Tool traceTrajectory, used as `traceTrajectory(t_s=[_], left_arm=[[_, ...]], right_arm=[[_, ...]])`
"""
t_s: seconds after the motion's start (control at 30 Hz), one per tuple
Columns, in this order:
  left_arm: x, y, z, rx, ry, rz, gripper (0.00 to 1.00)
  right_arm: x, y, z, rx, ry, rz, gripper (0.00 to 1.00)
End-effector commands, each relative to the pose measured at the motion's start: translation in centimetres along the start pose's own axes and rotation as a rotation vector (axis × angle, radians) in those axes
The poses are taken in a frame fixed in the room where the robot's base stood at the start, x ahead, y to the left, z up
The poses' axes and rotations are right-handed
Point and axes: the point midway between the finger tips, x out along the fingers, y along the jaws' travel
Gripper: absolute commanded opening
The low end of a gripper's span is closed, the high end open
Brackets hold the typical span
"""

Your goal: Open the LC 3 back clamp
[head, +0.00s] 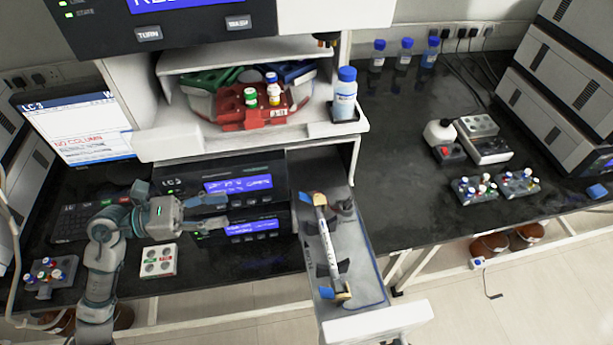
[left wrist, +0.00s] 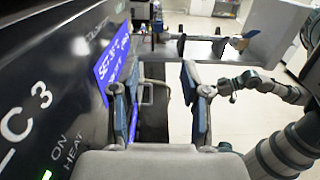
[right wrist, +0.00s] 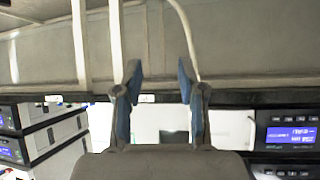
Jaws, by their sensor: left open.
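The LC 3 unit (head: 232,184) has a blue screen; its "LC 3" label shows large in the left wrist view (left wrist: 25,115). An open drawer (head: 372,292) stands out at its right. A long silver column (head: 326,240) with blue ends lies along the drawer. A dark back clamp (head: 343,206) sits near its far end and a dark front clamp (head: 338,268) near its near end; whether the back clamp is closed I cannot tell. My left gripper (head: 226,211) is open and empty, in front of the unit, left of the drawer. My right gripper (right wrist: 158,75) is open and empty, outside the head view.
A shelf above holds a red tray (head: 240,118) with vials and a blue-capped bottle (head: 344,98). A white vial block (head: 158,261) lies beneath my left arm. Vial racks (head: 475,190) and a white flask (head: 439,133) stand right. The bench between drawer and racks is clear.

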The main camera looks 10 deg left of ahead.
Motion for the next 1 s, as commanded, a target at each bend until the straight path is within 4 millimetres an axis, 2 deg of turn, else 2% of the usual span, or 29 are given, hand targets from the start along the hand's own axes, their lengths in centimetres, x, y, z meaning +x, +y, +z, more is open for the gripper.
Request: traceTrajectory(t_s=[0.17,0.27,0.7,0.83,1.0], left_arm=[[0.8,0.1,0.0,0.002,0.003,-0.002,0.46],[2.3,0.1,0.1,0.002,0.002,-0.004,0.46],[12.8,0.0,0.2,0.003,-0.001,-0.004,0.46],[15.1,0.1,0.1,0.000,-0.001,-0.003,0.46],[16.8,0.2,-0.1,0.000,0.000,-0.001,0.46]], right_arm=[[0.0,-0.1,0.1,-0.001,-0.012,0.001,0.40],[-0.2,0.0,0.4,-0.001,-0.035,0.003,0.40],[-2.1,0.8,4.1,0.001,-0.263,0.018,0.40],[-2.7,0.8,5.0,0.001,-0.316,0.022,0.40],[-3.1,0.9,5.6,0.001,-0.350,0.025,0.40]])
